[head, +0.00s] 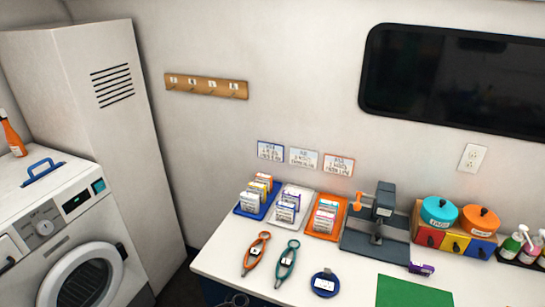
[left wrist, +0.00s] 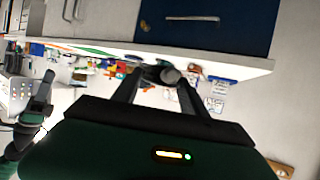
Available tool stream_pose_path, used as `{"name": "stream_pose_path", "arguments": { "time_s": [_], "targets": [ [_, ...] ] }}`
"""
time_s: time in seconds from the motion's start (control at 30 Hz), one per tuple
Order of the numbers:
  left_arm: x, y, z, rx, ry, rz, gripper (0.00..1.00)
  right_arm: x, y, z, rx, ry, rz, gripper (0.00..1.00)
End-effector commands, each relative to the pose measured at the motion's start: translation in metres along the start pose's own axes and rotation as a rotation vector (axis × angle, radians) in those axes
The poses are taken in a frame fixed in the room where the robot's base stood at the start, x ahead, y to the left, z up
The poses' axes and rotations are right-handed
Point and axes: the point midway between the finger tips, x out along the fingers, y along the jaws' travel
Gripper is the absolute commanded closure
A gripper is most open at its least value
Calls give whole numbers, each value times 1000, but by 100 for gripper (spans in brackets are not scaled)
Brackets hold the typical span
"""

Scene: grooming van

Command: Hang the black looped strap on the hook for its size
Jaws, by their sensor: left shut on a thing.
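My left gripper (left wrist: 158,84) shows in the left wrist view, its two fingers shut on a small dark thing with a grey round part. It looks like the black looped strap (left wrist: 152,74), but its loop is hard to make out. A wooden rail (head: 240,90) with several small hooks and white labels above them is fixed on the wall in the head view, left of the window. The label text is too small to read. Neither gripper shows in the head view. A dark looped shape (head: 237,300) is cut off at the counter's front edge there.
The white counter (head: 222,257) carries an orange looped tool (head: 257,250), a teal one (head: 287,262), a blue round item (head: 325,284), card trays and a grey press (head: 378,225). A tall cabinet (head: 80,110) and washer (head: 70,245) stand left. The wall below the rail is clear.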

Motion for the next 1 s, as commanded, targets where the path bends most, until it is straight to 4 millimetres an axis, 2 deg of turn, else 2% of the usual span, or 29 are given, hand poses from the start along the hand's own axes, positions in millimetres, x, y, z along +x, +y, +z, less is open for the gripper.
{"name": "stream_pose_path", "arguments": {
  "time_s": [0.1, 0.2, 0.4, 0.5, 0.57, 0.67, 0.83, 1.0],
  "targets": [
    [-17, 18, 9, 22, 1, 53, 100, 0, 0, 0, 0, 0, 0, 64],
    [-19, 25, 11, 32, -1, 75, 100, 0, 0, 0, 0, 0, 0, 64],
    [-20, 23, 10, 33, 1, 69, 100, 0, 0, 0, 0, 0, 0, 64],
    [-14, 17, 7, 28, 3, 54, 100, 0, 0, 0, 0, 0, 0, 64],
    [-4, 8, 3, 19, 5, 29, 100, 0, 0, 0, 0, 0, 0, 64],
    [21, -16, -9, -14, 5, -46, 100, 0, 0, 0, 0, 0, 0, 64],
    [74, -62, -34, -97, 7, -232, 100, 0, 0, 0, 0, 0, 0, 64],
    [112, -83, -45, -159, 4, -382, 100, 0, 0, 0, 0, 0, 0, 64]
  ]
}}
